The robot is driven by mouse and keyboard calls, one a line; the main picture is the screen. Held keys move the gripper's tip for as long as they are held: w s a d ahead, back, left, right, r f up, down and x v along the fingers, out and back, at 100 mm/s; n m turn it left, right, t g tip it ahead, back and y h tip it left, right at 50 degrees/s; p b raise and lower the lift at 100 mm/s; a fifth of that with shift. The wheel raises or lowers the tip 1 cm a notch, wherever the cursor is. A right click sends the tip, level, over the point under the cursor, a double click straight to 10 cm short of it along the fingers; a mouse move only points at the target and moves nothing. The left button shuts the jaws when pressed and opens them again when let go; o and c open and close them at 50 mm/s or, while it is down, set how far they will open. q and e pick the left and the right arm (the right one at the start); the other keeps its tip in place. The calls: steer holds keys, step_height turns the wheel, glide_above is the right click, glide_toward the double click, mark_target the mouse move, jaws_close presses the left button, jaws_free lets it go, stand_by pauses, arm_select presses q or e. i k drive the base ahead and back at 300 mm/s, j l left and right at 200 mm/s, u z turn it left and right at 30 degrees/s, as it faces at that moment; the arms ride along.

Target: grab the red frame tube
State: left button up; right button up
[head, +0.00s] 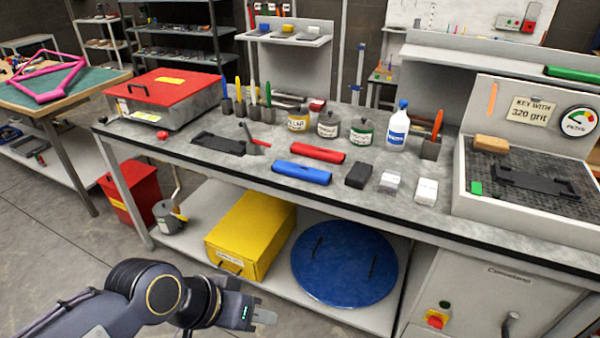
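The red frame tube (318,152) lies on the grey workbench (232,170), near the middle, apart from its neighbours. It looks like a short round bar lying slightly slanted. A blue tube (302,173) lies just in front of it. My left gripper (265,316) is low at the bottom of the picture, in front of the bench and below its top, well away from the red tube. I see no object in it, and its finger gap cannot be made out. My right gripper is out of view.
Dark and pale blocks (358,175) lie right of the tubes. Labelled tins (329,124) and a white bottle (397,126) stand behind. A black bracket (218,144) lies left. Below are a yellow box (250,235) and a blue disc (345,275). A sanding station (530,215) stands right.

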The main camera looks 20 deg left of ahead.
mark_target(332, 156)
steer(key=i+u, duration=0.15)
steer(key=i, duration=1.2)
steer(key=i+u, duration=0.1)
steer(key=u, duration=2.2)
